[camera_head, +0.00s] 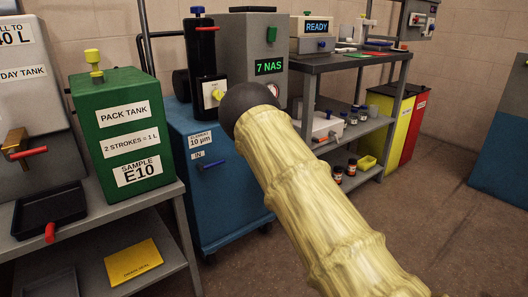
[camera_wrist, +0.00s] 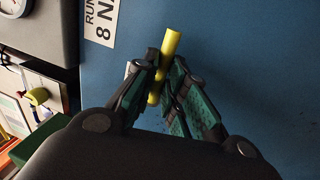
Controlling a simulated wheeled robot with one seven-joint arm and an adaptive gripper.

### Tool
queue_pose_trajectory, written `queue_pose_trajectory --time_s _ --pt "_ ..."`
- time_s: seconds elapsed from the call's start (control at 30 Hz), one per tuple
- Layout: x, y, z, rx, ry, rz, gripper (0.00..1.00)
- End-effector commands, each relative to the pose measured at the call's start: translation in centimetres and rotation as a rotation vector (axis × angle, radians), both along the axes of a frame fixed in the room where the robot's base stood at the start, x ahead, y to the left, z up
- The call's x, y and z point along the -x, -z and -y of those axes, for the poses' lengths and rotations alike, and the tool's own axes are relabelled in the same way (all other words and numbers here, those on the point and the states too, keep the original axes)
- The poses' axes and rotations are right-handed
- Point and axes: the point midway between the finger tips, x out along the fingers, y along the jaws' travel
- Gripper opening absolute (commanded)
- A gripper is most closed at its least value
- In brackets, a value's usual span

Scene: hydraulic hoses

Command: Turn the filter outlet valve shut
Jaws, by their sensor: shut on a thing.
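In the wrist view, a yellow bar-shaped handle (camera_wrist: 170,43) stands against a blue panel (camera_wrist: 245,60). My gripper (camera_wrist: 164,68) is shut on this handle, with one dark, green-padded finger on each side. The handle's upper end sticks out past the fingertips, and its base is partly hidden by the fingers. No label naming the outlet valve is readable. In the head view, my arm covers the right part of the blue filter cart (camera_head: 190,135), and my gripper is hidden. A blue handle (camera_head: 210,163) sits below the "IN" label on the cart.
The green pack tank (camera_head: 119,180) stands on a grey shelf to the left of the cart. A grey bench (camera_head: 345,61) with bottles on its lower shelf stands to the right. Yellow and red bins (camera_head: 385,108) are beyond it. Open floor (camera_head: 440,190) lies at the right.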

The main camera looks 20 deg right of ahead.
Motion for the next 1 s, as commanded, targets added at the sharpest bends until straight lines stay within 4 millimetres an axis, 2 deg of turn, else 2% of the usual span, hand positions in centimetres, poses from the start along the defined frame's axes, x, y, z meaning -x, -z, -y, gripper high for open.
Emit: queue_pose_trajectory --time_s 0.2,0.23,0.33,0.37,0.73,0.87,1.0 --pt "0.1 0.3 0.0 0.001 0.000 -0.004 0.00" --pt "0.1 0.3 0.0 0.001 0.000 -0.004 0.15" --pt "0.1 0.3 0.0 0.001 0.000 -0.004 0.33" --pt "0.1 0.2 0.0 0.000 0.000 -0.003 0.35" --pt "0.3 0.2 0.0 0.000 0.000 -0.002 0.35" --pt "1.5 0.4 0.3 0.000 0.000 -0.003 0.35" --pt "3.8 1.0 0.9 -0.001 0.002 -0.004 0.35"
